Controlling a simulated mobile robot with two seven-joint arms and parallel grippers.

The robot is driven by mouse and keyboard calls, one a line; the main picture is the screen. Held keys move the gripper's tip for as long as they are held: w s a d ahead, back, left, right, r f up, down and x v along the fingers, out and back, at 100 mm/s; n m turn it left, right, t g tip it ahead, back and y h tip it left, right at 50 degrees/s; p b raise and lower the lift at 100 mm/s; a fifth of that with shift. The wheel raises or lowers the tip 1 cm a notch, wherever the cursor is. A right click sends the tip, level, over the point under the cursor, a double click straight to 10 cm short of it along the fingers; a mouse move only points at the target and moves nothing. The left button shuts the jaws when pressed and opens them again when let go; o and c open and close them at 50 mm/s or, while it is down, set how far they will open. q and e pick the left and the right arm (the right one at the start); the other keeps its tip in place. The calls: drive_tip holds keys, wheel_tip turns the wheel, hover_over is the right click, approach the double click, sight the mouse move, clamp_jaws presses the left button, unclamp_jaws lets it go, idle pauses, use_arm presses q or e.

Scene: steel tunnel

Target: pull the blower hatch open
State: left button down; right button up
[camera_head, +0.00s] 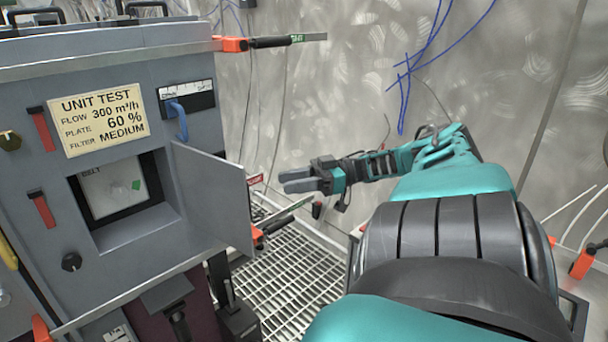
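The blower cabinet (190,75) is a grey box at the left. Its hatch (213,197) is a flat grey plate that stands swung out to the right of a square opening. Inside the opening a pale panel (112,190) marked "BELT" with a green patch shows. My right gripper (282,181) is to the right of the hatch's free edge, apart from it in the picture. Its two fingers point left with a small gap and nothing between them. My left gripper is not in view.
A blue hooked handle (179,120) sits above the hatch, beside a yellow "UNIT TEST" label (104,119). Red-orange handled rods (232,44) stick out from the cabinet. A grating floor (297,282) lies below, with a steel wall (330,80) behind. Blue cables (405,90) hang there.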

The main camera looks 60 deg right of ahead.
drive_tip(key=shift+v, duration=1.5)
drive_tip(key=shift+a, duration=0.1)
drive_tip(key=a+f+m+t+h, duration=0.1)
drive_tip(key=a+f+m+h, duration=0.2)
drive_tip(key=a+f, duration=0.85)
drive_tip(key=a+f+m+t+h, duration=0.1)
drive_tip(key=a+f+m+h, duration=0.15)
drive_tip(key=a+f, duration=0.9)
drive_tip(key=a+f+g+h, duration=0.3)
drive_tip(key=a+g+h, duration=0.1)
drive_tip(key=a, duration=1.6)
drive_tip(key=shift+a+m+h, duration=0.35)
drive_tip(key=shift+h, duration=0.2)
drive_tip(key=shift+s, duration=0.1)
